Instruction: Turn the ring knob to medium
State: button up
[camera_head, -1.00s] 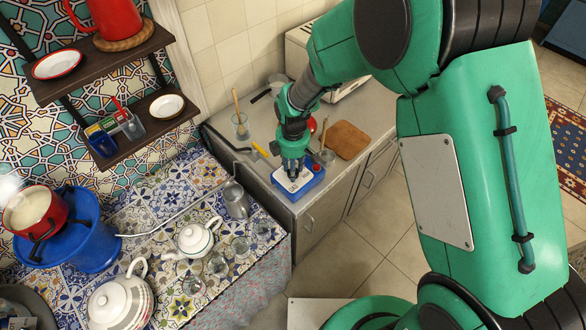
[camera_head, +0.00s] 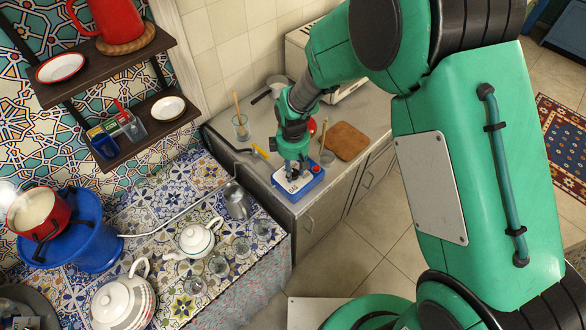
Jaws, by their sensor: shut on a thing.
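A blue box (camera_head: 311,185) with a white top face (camera_head: 284,184) sits at the near edge of the grey counter. Dark marks show on the white face, too small to read, and a red round part (camera_head: 315,168) is at its right. My gripper (camera_head: 296,174) points down onto the box's top, with its fingers low over the white face. The ring knob is hidden by the fingers, so I cannot read its setting. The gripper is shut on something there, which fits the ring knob.
A glass (camera_head: 241,128) stands at the back left of the counter, and a wooden board (camera_head: 346,141) lies to the right. A yellow-handled tool (camera_head: 261,152) lies left of my gripper. A metal pitcher (camera_head: 237,202) and white teapot (camera_head: 195,239) stand on the tiled surface.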

aim_at(293, 172)
jog(key=m+p, duration=0.1)
jog(key=m, duration=0.5)
jog(key=shift+m, duration=0.3)
jog(key=m+p, duration=0.1)
jog(key=m, duration=0.5)
jog(key=shift+m, duration=0.3)
jog(key=o, duration=1.2)
jog(key=shift+c, duration=0.2)
jog(key=shift+r, duration=0.2)
notch_tip(293, 172, up, 12)
jog(key=shift+f, duration=0.15)
